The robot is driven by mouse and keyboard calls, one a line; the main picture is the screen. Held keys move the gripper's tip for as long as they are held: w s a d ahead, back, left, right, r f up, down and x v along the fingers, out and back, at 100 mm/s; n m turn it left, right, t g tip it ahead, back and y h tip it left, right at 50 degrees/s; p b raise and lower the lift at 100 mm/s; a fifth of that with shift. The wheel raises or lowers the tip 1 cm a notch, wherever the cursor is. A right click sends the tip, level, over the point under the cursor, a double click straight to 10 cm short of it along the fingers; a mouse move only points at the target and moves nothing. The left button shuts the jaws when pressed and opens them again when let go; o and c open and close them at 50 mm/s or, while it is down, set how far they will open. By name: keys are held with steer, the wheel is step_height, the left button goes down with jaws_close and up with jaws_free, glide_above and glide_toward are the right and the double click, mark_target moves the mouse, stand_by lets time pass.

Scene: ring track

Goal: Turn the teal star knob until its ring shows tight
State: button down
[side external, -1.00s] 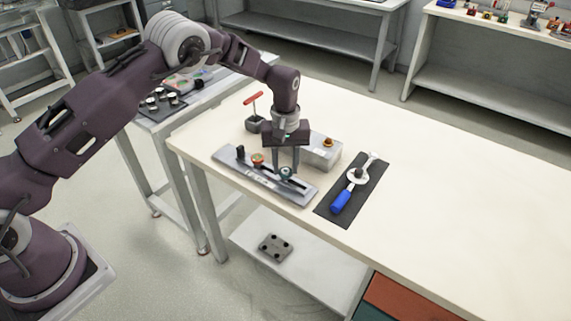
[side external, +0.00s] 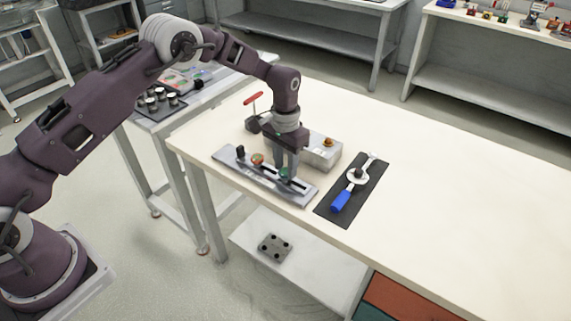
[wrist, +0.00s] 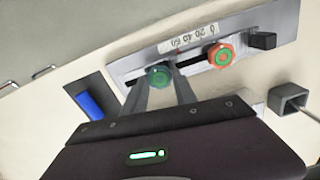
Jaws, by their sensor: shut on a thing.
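The teal star knob (wrist: 159,76) sits on the slot of a grey ring track (wrist: 130,65), between my fingers. It also shows in the side view (side external: 284,173), partly hidden by my fingers. My gripper (wrist: 161,88) points down and is shut on the knob, with one finger on each side. The top of the knob looks green in the wrist view; the state of its ring is too small and covered to tell. An orange-red knob with a green centre (wrist: 220,55) sits further along the same slot.
A black block (side external: 240,151) stands at the track's end. A grey box with an orange knob (side external: 322,152) is close behind my gripper. A red-handled tool (side external: 253,98) stands at the back. A blue-handled wrench (side external: 342,200) lies on a dark mat. The table's right side is clear.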

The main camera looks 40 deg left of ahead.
mark_target(286, 171)
steer(key=shift+w+r+m, duration=0.15)
steer(key=shift+m, duration=0.35)
steer(key=c, duration=1)
jaws_free()
step_height(286, 171, up, 7)
